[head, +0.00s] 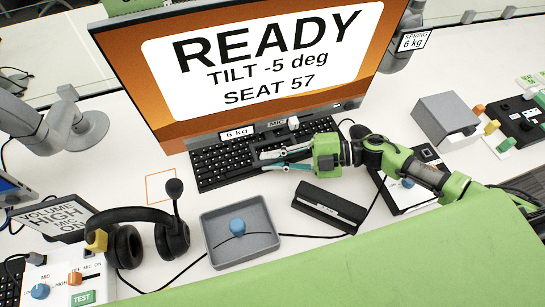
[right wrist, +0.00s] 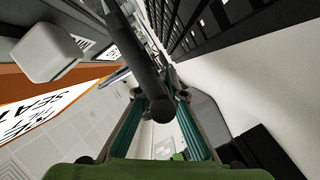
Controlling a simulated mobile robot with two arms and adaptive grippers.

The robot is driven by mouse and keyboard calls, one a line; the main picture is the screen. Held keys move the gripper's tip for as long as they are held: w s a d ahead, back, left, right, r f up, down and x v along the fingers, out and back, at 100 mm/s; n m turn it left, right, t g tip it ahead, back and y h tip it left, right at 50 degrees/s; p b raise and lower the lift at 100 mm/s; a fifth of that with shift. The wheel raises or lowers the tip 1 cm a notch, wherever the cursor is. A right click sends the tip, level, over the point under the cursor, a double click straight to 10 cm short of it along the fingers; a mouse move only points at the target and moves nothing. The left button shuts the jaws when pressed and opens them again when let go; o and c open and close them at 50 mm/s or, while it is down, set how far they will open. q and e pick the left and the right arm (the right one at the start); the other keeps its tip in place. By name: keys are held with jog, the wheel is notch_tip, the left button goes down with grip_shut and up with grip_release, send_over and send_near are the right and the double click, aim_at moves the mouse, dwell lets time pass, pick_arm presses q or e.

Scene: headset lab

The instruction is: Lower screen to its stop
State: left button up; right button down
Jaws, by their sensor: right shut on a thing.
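The large screen (head: 150,75) stands at the back of the desk, with an orange display reading READY, TILT -5 deg, SEAT 57. My right gripper (head: 264,161) is below the screen, over the keyboard (head: 215,165). In the right wrist view its fingers (right wrist: 158,95) close around a dark rod (right wrist: 135,60). What the rod belongs to is hard to tell. My left gripper is out of view.
A grey box (head: 445,120) stands right. A monitor arm (head: 65,125) stands left. Cables cross the desk.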

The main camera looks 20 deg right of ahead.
jog(key=shift+s+f, duration=0.1)
jog(key=shift+f, duration=0.8)
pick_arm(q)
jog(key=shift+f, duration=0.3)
pick_arm(e)
jog(key=shift+d, duration=0.1)
jog(key=shift+s, duration=0.1)
jog(key=c, duration=2.1)
grip_release()
jog(key=shift+r, duration=0.1)
